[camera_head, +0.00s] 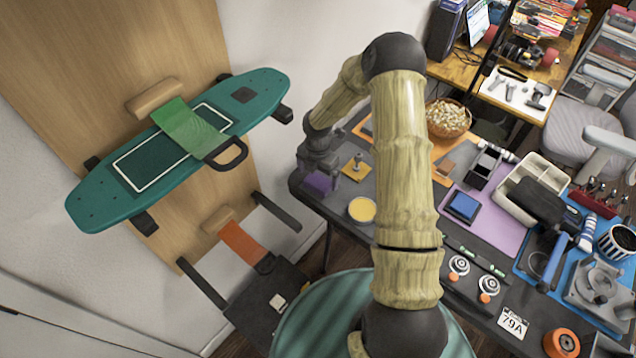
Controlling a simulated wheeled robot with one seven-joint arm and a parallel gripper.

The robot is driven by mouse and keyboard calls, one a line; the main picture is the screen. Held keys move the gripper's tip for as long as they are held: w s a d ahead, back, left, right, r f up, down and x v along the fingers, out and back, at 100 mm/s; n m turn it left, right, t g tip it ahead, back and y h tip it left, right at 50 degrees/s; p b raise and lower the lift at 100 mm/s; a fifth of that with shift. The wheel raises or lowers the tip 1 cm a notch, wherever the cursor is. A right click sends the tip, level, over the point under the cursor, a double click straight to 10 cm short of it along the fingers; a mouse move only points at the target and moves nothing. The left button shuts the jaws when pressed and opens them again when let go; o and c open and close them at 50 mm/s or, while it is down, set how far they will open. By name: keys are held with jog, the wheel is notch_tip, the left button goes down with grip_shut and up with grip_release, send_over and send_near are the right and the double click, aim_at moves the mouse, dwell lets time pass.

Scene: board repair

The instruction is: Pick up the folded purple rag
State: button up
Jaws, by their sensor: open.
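The folded purple rag (320,182) lies on the dark workbench near its left corner. My gripper (319,171) points down directly over the rag, and its dark body hides the rag's far part. The gripper is open. I cannot tell from this angle whether the fingers touch the rag or stand around it.
Just right of the rag is a small orange plate with a metal part (356,168), and below it a yellow round tin (362,210). Farther right are a bowl (447,118), a blue pad (463,207) and a tray (508,190). A teal skateboard deck (215,120) hangs left.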

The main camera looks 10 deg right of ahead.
aim_at(318, 184)
jog(key=shift+f, duration=1.4)
jog(key=c, duration=1)
